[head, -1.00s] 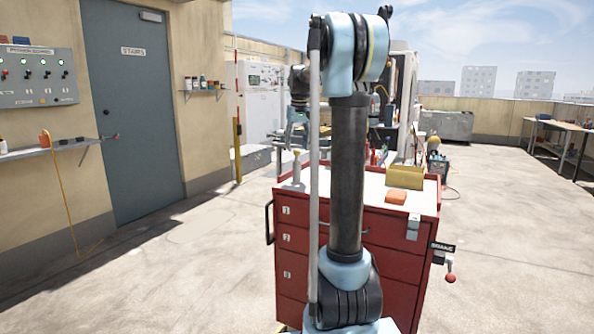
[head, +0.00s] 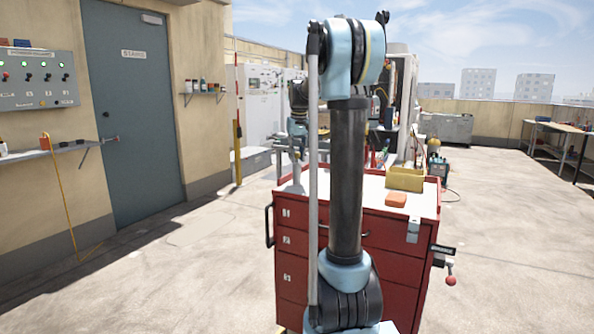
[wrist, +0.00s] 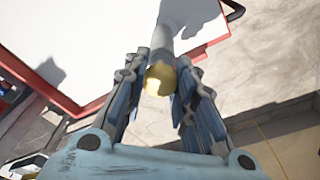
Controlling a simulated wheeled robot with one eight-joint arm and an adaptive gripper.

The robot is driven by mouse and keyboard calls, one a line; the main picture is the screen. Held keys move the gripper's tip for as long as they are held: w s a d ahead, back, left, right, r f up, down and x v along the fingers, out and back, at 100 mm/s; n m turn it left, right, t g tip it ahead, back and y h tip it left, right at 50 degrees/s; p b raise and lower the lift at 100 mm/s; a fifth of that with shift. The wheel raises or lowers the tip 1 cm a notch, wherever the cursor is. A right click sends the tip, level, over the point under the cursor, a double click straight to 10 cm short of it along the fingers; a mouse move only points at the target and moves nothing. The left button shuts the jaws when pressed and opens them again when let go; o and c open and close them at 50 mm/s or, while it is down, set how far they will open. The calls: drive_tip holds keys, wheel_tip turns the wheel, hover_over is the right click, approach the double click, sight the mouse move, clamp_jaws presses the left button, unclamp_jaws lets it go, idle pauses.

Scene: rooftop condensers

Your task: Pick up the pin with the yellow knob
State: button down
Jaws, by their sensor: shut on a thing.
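The pin with the yellow knob (wrist: 159,80) shows in the wrist view between my two fingers, with its round knob toward the camera. A grey, post-like body (wrist: 180,22) extends beyond the knob; I cannot tell where the pin ends and any holder begins. My gripper (wrist: 162,66) is shut on the pin at the knob. In the head view my gripper (head: 297,150) is at the top of the grey post (head: 295,178), at the left end of the red cart's white top. The knob is hidden there by my gripper.
Open floor lies left and right.

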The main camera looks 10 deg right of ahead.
drive_tip(key=shift+r, duration=0.15)
wheel_tip(320, 180, up, 28)
idle(1.6)
idle(0.9)
